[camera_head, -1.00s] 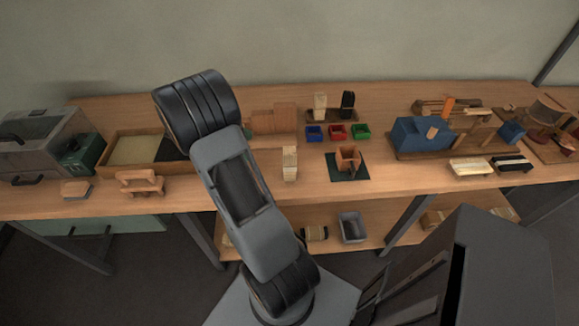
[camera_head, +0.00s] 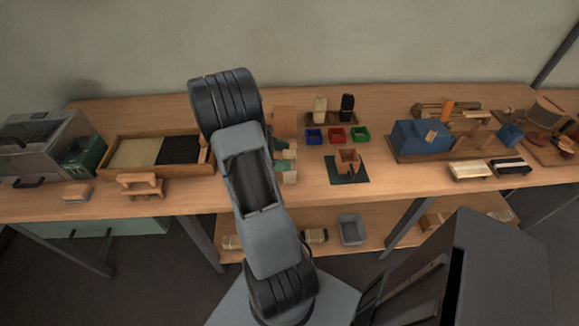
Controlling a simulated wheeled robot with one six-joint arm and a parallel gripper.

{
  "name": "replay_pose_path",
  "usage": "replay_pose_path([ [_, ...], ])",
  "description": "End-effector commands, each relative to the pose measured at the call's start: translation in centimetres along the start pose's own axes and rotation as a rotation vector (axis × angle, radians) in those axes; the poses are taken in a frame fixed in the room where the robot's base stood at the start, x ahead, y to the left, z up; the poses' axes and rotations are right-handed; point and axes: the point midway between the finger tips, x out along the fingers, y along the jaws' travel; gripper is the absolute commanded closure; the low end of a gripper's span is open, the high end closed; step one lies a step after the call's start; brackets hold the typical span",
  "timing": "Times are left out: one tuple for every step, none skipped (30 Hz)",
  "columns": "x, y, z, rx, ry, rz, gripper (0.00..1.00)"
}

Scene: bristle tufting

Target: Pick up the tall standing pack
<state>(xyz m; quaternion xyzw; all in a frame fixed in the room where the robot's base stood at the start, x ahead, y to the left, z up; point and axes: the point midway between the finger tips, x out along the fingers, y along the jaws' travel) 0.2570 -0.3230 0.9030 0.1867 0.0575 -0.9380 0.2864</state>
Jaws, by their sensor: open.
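A tall cream pack (camera_head: 289,178) stands near the front edge of the wooden table, just right of my arm. Its upper part is mostly hidden now. My gripper (camera_head: 285,155) shows only in part beyond my arm, as small grey-green pieces at the pack's upper part. It is open. I cannot tell whether the fingers touch the pack or how they sit around it.
A block with a square opening (camera_head: 348,160) stands on a dark green mat to the right. Red (camera_head: 337,134), blue and green bins lie behind it. A cream pack (camera_head: 320,109) and a black pack (camera_head: 347,107) stand at the back. A divided tray (camera_head: 135,152) lies left.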

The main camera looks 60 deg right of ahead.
Motion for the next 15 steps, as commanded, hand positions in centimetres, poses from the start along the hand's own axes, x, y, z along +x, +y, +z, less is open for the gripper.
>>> replay_pose_path([
  [0.7, -0.1, 0.1, -0.001, -0.002, -0.003, 0.22],
  [1.1, 0.0, 0.1, 0.0, -0.002, -0.002, 0.22],
  [1.4, 0.0, 0.1, 0.001, -0.001, -0.002, 0.22],
  [1.7, 0.0, 0.1, 0.001, 0.0, -0.002, 0.22],
  [1.9, 0.0, 0.1, 0.001, -0.001, -0.001, 0.22],
  [2.1, 0.0, 0.1, 0.001, -0.001, 0.0, 0.22],
  [2.2, 0.0, 0.1, 0.001, -0.001, 0.0, 0.22],
  [2.3, 0.0, 0.1, 0.001, -0.001, 0.0, 0.22],
  [2.3, 0.0, 0.0, 0.0, -0.001, 0.0, 0.22],
  [2.3, 0.0, 0.0, 0.0, -0.001, 0.001, 0.22],
  [2.3, 0.0, 0.0, 0.0, -0.001, 0.001, 0.22],
  [2.3, 0.0, 0.0, 0.0, -0.001, 0.001, 0.22],
  [2.3, 0.0, 0.0, 0.0, -0.001, 0.001, 0.22],
  [2.3, 0.0, 0.0, 0.0, 0.0, 0.001, 0.22],
  [2.3, 0.0, 0.0, 0.0, 0.0, 0.001, 0.24],
])
